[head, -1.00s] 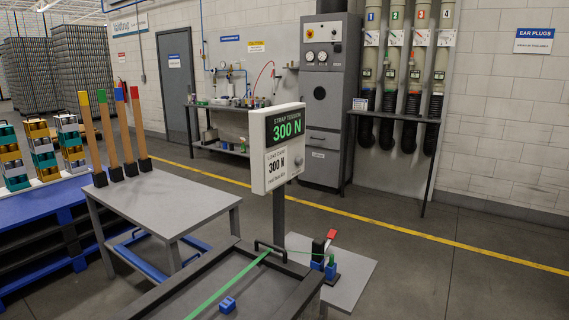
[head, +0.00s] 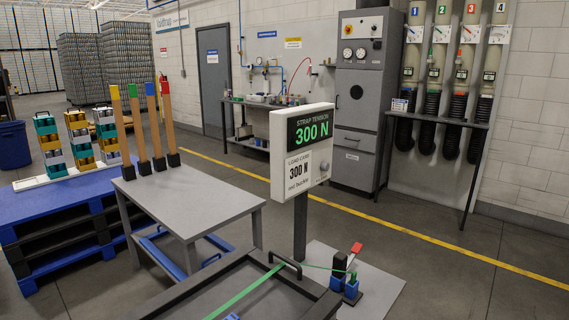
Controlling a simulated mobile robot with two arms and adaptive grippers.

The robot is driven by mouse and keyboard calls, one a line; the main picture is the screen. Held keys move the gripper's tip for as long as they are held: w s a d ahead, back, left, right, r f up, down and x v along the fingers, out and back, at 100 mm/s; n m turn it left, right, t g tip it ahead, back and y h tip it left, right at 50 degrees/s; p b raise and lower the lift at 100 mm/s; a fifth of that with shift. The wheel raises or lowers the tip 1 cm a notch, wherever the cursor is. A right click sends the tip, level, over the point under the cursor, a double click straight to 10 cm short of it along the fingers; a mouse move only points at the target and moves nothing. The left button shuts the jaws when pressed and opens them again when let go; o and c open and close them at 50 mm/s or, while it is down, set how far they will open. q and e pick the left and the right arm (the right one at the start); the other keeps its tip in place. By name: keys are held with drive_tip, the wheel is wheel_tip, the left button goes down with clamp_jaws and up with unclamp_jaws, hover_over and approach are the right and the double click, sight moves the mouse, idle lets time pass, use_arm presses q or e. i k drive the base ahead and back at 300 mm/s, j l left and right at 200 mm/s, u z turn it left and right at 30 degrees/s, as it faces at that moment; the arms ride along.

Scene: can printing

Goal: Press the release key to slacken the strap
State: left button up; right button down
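A green strap (head: 245,291) runs over a dark frame and past a black handle loop to a small tensioner (head: 340,268) at the lower right. The tensioner has a black block, blue parts and a raised red-tipped lever (head: 356,249). I cannot tell which part is the release key. A white display (head: 302,150) on a grey post reads "STRAP TENSION 300 N", with a card below it reading "LOAD CARD 300 N". Neither of my grippers is in view.
A grey table (head: 190,200) with several colour-topped wooden posts stands left of the display. A blue pallet (head: 60,225) is further left. A grey cabinet (head: 362,100) stands at the back wall.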

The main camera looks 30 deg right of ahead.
sight(325, 166)
drive_tip(key=i+l+u, duration=0.1)
drive_tip(key=l+u, duration=0.15)
drive_tip(key=l, duration=1)
drive_tip(key=l+u, duration=0.25)
drive_tip(key=l, duration=1)
